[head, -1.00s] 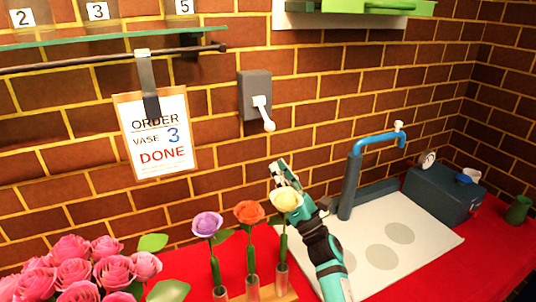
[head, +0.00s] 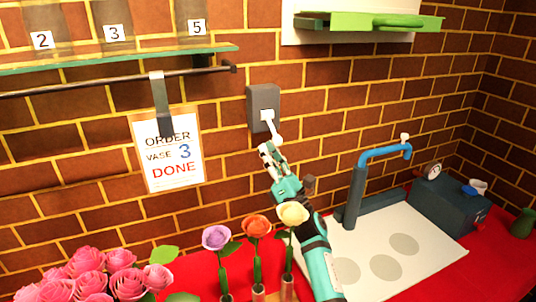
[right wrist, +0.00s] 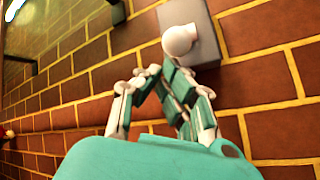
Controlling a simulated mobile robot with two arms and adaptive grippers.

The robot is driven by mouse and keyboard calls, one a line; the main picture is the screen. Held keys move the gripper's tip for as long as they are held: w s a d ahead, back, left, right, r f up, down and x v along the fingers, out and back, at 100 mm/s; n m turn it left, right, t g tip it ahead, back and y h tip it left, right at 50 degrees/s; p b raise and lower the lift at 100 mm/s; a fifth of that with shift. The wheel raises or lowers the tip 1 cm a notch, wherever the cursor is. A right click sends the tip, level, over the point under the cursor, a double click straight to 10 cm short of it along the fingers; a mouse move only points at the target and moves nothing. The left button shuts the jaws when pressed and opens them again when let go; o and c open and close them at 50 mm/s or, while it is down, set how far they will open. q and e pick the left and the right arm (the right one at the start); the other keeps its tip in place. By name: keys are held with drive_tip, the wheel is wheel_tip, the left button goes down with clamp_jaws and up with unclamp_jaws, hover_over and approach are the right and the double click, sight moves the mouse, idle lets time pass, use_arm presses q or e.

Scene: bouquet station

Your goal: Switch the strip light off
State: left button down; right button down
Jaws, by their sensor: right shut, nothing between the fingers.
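The wall switch is a dark grey box (head: 263,106) on the brick wall, with a white lever (head: 273,128) that sticks out and hangs downward. My right gripper (head: 266,150) is shut and empty, just below the lever's tip. In the right wrist view the gripper (right wrist: 160,75) has its fingers together beneath the lever's round white knob (right wrist: 180,40), with the switch box (right wrist: 203,30) behind. I cannot tell whether they touch. The strip light cannot be made out in the head view. My left gripper is not in view.
An order card (head: 168,150) hangs from a rail left of the switch. Purple, orange and cream roses (head: 257,226) stand below, close to my right arm. A blue tap (head: 384,152) and white mat (head: 395,250) are at the right. A green shelf (head: 375,22) is above.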

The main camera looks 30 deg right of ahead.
drive_tip(key=shift+s+r+b, duration=0.35)
drive_tip(key=shift+s+r, duration=0.55)
drive_tip(key=v, duration=1.1)
drive_tip(key=shift+s+f, duration=0.25)
drive_tip(key=shift+s, duration=0.05)
drive_tip(key=w+b, duration=0.1)
drive_tip(key=w, duration=0.2)
drive_tip(key=shift+a+f+b, duration=0.1)
drive_tip(key=shift+f+b, duration=0.3)
drive_tip(key=shift+r, duration=0.1)
